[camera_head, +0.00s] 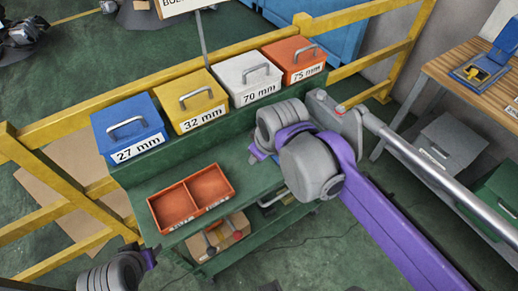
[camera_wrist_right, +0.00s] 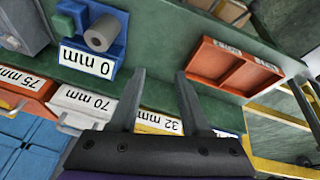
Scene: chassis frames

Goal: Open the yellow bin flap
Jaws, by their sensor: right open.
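The yellow bin (camera_head: 188,97), labelled 32 mm, stands in a row on the green bench between the blue and white bins. Its flap (camera_head: 196,92) has a grey handle and looks closed. In the right wrist view the yellow bin (camera_wrist_right: 158,124) shows partly, behind the fingers, with its label upside down. My right gripper (camera_wrist_right: 160,76) is open, with nothing between its fingers. In the head view my right arm hides its fingers. Part of my left arm shows at the bottom left, but its gripper is out of view.
The blue bin (camera_head: 128,125), white bin (camera_head: 247,77) and orange bin (camera_head: 295,58) flank the yellow one. A red two-part tray (camera_head: 173,210) lies on the bench front. A blue fixture with a grey cylinder (camera_wrist_right: 101,33) stands near the fingers. A yellow rail (camera_head: 75,106) runs behind the bins.

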